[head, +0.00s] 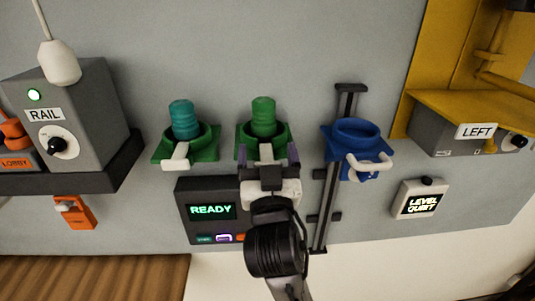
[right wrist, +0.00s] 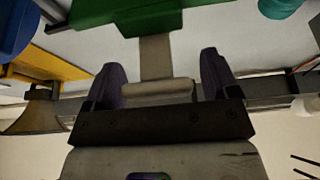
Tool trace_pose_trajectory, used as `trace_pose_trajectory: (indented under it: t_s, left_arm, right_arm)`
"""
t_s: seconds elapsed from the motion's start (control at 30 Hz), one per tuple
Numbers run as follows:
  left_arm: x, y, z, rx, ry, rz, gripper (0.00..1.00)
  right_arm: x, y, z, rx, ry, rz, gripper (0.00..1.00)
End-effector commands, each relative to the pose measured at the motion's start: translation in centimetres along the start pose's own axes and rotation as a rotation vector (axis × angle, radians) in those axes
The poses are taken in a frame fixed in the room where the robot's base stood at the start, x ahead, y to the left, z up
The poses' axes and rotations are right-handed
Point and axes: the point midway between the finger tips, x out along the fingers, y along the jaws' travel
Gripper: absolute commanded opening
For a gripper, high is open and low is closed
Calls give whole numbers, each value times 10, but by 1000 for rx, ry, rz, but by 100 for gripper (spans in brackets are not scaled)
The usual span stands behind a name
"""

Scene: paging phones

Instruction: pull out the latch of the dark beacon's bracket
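A green beacon (head: 263,117) stands in a green bracket (head: 284,133), with a pale latch (head: 266,151) at its front. A teal beacon (head: 183,118) stands in a similar green bracket (head: 206,146) to the left, with its own pale latch (head: 176,159). I cannot tell for sure which beacon is unlit. My right gripper (head: 267,154) is open at the green beacon's latch. In the right wrist view its purple fingers (right wrist: 163,82) stand apart on either side of that latch's crossbar (right wrist: 158,91), with gaps. My left gripper is out of view.
A dark panel (head: 181,197) reading READY is just below the brackets. A blue holder (head: 357,134) with a pale handle sits on a dark vertical rail (head: 327,205) to the right. A grey RAIL box (head: 85,95) stands left; a yellow frame (head: 440,55) stands right.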

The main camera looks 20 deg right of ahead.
Motion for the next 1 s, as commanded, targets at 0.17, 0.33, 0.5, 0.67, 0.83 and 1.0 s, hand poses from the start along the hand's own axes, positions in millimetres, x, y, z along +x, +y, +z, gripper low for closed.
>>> trace_pose_trajectory:
  t_s: [0.17,0.33,0.5,0.67,0.83,1.0]
  left_arm:
    - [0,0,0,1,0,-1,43]
    - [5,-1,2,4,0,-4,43]
    - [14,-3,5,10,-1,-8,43]
    - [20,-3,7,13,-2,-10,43]
    - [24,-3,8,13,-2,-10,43]
    - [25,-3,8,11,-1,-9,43]
  right_arm:
    - [0,0,0,0,-1,0,81]
    - [-10,0,2,2,-1,-1,81]
    - [-36,0,3,4,-2,-1,81]
    - [-57,0,3,3,-1,-1,81]
    - [-71,0,1,1,-1,0,81]
    - [-75,0,0,0,-1,0,81]
